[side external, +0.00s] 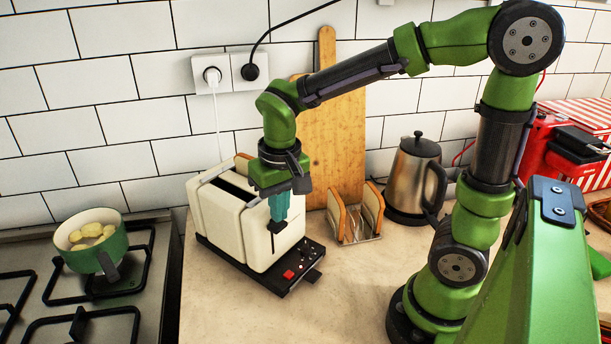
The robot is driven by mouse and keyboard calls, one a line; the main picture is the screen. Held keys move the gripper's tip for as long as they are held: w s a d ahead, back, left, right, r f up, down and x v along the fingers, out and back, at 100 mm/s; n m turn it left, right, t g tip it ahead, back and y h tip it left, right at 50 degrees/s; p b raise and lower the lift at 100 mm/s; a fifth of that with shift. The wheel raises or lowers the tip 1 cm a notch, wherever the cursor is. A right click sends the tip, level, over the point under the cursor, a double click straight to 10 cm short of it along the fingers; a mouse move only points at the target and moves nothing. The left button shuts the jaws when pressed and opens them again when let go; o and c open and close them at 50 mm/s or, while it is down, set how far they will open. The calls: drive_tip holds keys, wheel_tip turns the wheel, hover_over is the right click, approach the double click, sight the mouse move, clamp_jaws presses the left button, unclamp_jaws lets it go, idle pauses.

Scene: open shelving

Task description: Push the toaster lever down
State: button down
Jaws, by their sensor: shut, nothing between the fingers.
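A cream toaster (225,222) with a dark slot on top stands on the counter against the tiled wall. Its dark base (262,277) sticks out at the front and carries a red button (288,274) and small controls. A small black tab (314,276) juts from the base's right end. My gripper (274,252) points down at the toaster's front end face, just above the base controls. Its fingers are shut with nothing between them. The toaster lever is not clearly made out; the gripper covers part of the end face. I cannot tell whether the fingertips touch the toaster.
A toast rack with bread (355,222) stands right of the toaster, with a kettle (411,180) beyond. A wooden board (335,130) leans on the wall behind. A green pot (93,248) sits on the stove at left. The front counter (260,320) is clear.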

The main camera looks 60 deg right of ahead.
sight(281, 231)
drive_tip(key=shift+f, duration=0.5)
drive_tip(key=shift+f, duration=0.15)
wheel_tip(281, 231, down, 7)
drive_tip(key=shift+r, duration=0.1)
drive_tip(key=shift+s+a+r, duration=0.1)
drive_tip(key=shift+r, duration=0.1)
drive_tip(key=shift+s+a+r, duration=0.25)
drive_tip(key=shift+s, duration=0.35)
drive_tip(key=shift+s+a+r, duration=0.2)
drive_tip(key=shift+s+a, duration=0.05)
drive_tip(key=shift+s, duration=0.35)
wheel_tip(281, 231, up, 17)
drive_tip(key=s, duration=0.1)
drive_tip(key=shift+s+a, duration=0.3)
drive_tip(key=shift+a, duration=0.05)
drive_tip(key=shift+f, duration=0.1)
